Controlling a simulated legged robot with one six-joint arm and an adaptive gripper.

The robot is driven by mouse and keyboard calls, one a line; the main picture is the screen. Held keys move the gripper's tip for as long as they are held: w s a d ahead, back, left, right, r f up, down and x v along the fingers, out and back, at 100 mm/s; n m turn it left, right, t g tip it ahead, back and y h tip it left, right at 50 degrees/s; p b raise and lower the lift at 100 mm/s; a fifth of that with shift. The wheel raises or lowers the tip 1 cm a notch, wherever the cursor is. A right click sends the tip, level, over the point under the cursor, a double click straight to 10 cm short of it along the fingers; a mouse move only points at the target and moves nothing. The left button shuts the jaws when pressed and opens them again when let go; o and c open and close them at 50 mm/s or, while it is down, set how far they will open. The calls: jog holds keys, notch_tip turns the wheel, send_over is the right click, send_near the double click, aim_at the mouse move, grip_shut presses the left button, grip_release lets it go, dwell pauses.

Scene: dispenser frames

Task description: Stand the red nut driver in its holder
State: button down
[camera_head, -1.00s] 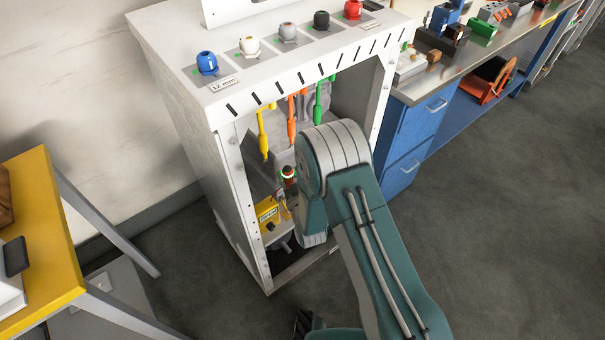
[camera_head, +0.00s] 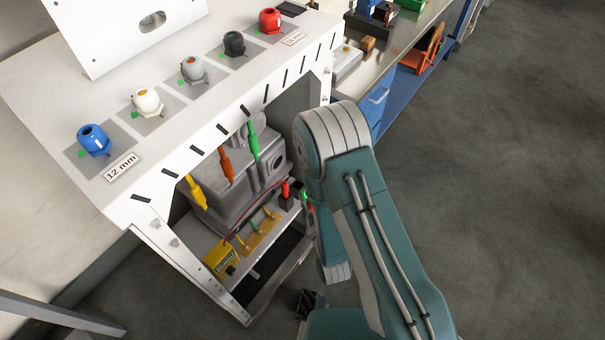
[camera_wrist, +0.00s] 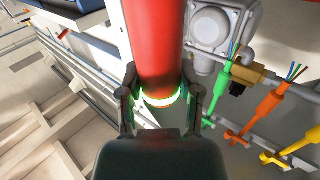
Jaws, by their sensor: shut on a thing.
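The red nut driver (camera_wrist: 155,45) is a thick red cylinder in the wrist view, reaching from between my fingers to the top edge, with a glowing yellow-green ring at its near end. My gripper (camera_wrist: 160,92) is shut on it, a finger on each side. In the head view my arm hides most of the gripper; a small green glow shows at the arm's left edge. A red cup-like piece with a dark opening (camera_head: 270,20), perhaps the holder, stands on the white cabinet's top, at the far end of its row. The driver's far end is out of the wrist view.
Blue (camera_head: 94,141), white (camera_head: 147,102), grey (camera_head: 194,69) and black (camera_head: 234,43) pieces share the row. Yellow (camera_head: 197,193), orange (camera_head: 226,166) and green (camera_head: 253,141) connectors hang in the cabinet (camera_head: 150,190) opening. A small red piece (camera_head: 285,188) shows inside; the floor at right is clear.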

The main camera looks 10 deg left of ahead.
jog(key=x, duration=1.6)
notch_tip(320, 180, down, 7)
jog(key=shift+s, duration=0.5)
jog(key=shift+d+f, duration=0.1)
jog(key=shift+d, duration=0.05)
jog(key=shift+c, duration=1.4)
grip_release()
